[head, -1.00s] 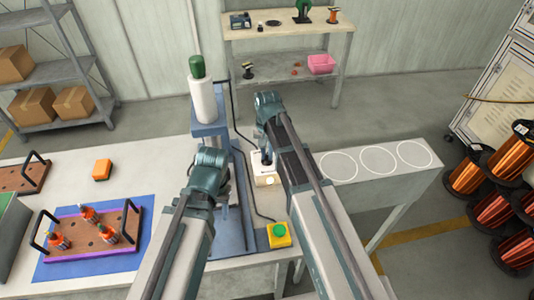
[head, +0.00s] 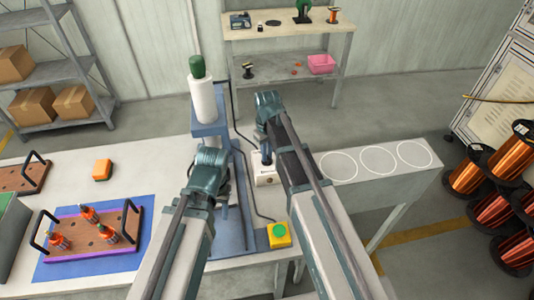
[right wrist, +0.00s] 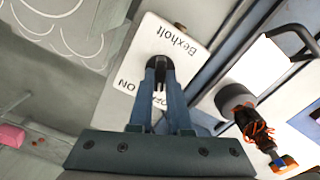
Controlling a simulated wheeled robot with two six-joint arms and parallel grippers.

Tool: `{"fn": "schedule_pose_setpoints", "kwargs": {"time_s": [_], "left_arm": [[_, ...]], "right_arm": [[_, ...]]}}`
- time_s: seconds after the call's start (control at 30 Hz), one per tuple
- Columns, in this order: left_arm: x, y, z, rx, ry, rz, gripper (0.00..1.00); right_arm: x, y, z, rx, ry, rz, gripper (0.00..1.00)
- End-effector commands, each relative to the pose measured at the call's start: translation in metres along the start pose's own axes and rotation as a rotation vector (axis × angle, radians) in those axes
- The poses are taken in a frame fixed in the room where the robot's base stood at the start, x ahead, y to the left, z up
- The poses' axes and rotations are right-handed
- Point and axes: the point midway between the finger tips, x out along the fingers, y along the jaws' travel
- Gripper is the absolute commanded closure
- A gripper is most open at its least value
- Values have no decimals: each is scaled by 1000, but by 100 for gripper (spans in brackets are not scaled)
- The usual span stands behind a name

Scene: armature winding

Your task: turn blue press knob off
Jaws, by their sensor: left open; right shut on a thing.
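The press (head: 204,130) is blue, with a white cylinder and green cap on top. Beside it stands a white switch box (head: 266,178). In the right wrist view the box (right wrist: 150,32) is marked "Bexholt", with ON and a partly covered OFF beside a black knob (right wrist: 157,62). My right gripper (right wrist: 160,72) is shut on the knob, between its two blue fingers. In the head view the right gripper (head: 265,152) mostly covers the knob. The knob's exact setting is hard to tell. My left gripper (head: 218,185) is open at the front of the press; its fingertips are largely hidden.
A yellow box with a green button (head: 279,235) stands at the table's front edge. A tray of armatures (head: 92,234) lies on a blue mat at left. A bench with white circles (head: 376,161) is at right. Copper spools (head: 494,207) stand further right.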

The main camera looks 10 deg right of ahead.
Motion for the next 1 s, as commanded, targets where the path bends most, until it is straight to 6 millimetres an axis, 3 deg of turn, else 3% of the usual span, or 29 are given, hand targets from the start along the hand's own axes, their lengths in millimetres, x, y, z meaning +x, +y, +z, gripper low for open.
{"fn": "schedule_pose_setpoints", "kwargs": {"time_s": [0.4,0.97,1.0], "left_arm": [[0,0,0,0,0,0,50],[0,0,0,0,0,0,50],[0,0,0,0,0,0,50]], "right_arm": [[0,0,0,-165,0,0,100],[0,0,0,-188,-1,0,100],[0,0,0,-188,-1,0,77]]}}
